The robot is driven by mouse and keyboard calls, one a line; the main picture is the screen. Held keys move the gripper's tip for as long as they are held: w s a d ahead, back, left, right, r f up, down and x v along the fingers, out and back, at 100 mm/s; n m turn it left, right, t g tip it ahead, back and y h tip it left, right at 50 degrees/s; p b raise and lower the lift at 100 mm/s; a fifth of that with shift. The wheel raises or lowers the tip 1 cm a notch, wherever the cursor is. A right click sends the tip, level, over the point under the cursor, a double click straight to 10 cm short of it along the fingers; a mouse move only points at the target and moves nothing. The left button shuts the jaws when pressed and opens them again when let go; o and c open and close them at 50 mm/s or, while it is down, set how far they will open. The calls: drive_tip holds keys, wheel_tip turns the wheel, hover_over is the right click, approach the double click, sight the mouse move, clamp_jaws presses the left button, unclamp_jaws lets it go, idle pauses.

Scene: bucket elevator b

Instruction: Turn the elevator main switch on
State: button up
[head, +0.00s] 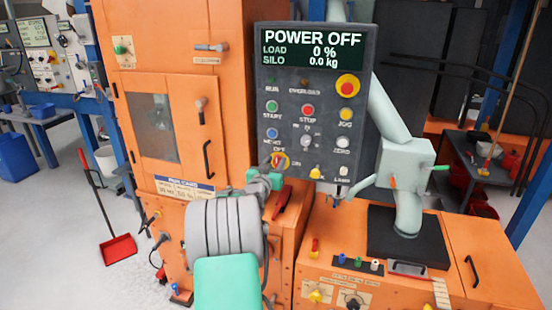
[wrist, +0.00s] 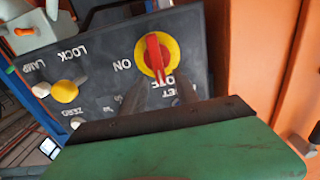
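The main switch (head: 280,161) is a red handle on a yellow disc at the lower left of the dark control panel (head: 366,100). The panel's screen (head: 313,48) reads POWER OFF. In the wrist view, turned upside down, the red handle (wrist: 155,56) lines up with the OFF label, and ON is printed to the left of the disc. My gripper (wrist: 161,92) has its two dark fingers apart, one on each side of the OFF label, just short of the handle. Nothing shows between them except panel. In the head view, my wrist partly hides the panel's lower left corner.
A yellow knob (wrist: 65,91) marked LOCK and a white lamp knob (wrist: 41,89) are on the same panel. An orange cabinet (head: 160,60) with handles stands left of the panel. A pale green pipe (head: 390,110) passes at its right.

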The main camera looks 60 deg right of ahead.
drive_tip(key=shift+w+d, duration=0.15)
drive_tip(key=shift+d, duration=0.7)
drive_tip(key=shift+c, duration=0.3)
drive_tip(key=shift+a, duration=0.1)
clamp_jaws()
drive_tip(key=shift+f, duration=0.1)
